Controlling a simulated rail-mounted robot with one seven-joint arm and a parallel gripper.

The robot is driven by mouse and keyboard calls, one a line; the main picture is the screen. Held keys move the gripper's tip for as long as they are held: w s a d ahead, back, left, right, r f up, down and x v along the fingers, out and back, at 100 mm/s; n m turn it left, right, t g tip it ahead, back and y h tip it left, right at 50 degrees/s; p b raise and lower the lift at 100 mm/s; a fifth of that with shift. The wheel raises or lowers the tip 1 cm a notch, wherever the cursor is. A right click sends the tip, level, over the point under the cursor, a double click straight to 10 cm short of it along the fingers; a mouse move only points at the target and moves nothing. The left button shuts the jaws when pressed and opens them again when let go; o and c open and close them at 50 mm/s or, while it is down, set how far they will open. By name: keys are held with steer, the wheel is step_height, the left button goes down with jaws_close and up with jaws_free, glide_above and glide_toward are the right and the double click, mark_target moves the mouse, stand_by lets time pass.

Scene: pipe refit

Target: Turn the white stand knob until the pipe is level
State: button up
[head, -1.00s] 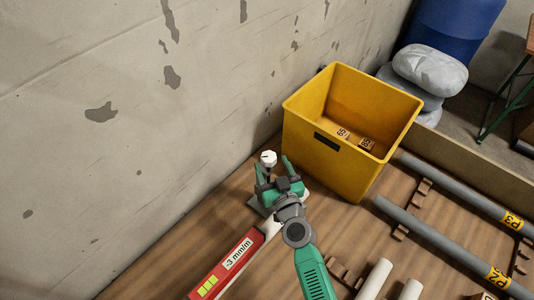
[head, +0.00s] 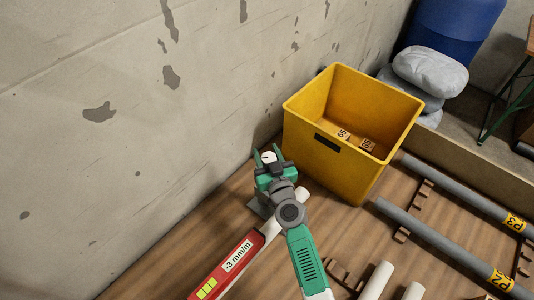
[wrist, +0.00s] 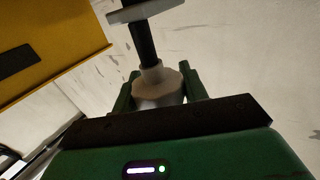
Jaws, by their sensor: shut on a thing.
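The white stand knob (head: 267,156) is beside the concrete wall, left of the yellow crate. In the wrist view the knob (wrist: 157,86) sits between my green fingers, below a dark threaded rod. My gripper (head: 268,160) is shut on the knob. The pale pipe (head: 271,229) runs from under my gripper toward the lower left, partly hidden by my arm. A red level (head: 218,274) lies along the pipe, and its display reads -3 mm/m beside yellow-green bars. The stand's base (head: 257,208) shows only in part.
A yellow crate (head: 334,160) stands close to the right of my gripper, with small labelled pieces inside. Grey pipes (head: 440,241) marked P2 and P3 lie on wooden racks at the right. The wall is close on the left.

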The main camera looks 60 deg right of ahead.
steer(key=shift+r+p, duration=0.1)
steer(key=shift+p, duration=0.3)
steer(key=shift+r+m+g+h+p, duration=0.15)
steer(key=shift+m+g+h+p, duration=0.45)
steer(key=shift+g+p, duration=0.15)
steer(key=m+g+h+p, duration=0.1)
steer(key=m+g+p, duration=0.1)
steer(key=p, duration=0.2)
steer(key=shift+r+g+h, duration=0.15)
steer(key=shift+g+h, duration=0.1)
steer(key=shift+h, duration=0.05)
steer(key=g, duration=0.1)
steer(key=m+g+h+p, duration=0.1)
steer(key=m+g, duration=0.1)
steer(key=shift+s+d+f+p, duration=0.1)
steer(key=shift+s+f+p, duration=0.2)
steer(key=shift+p, duration=0.1)
steer(key=shift+s+f+m+g+h, duration=0.15)
steer(key=shift+m+g+h, duration=0.35)
steer(key=shift+m+g, duration=0.9)
steer(key=shift+s+d+g, duration=0.1)
steer(key=shift+g, duration=0.5)
steer(key=o, duration=1)
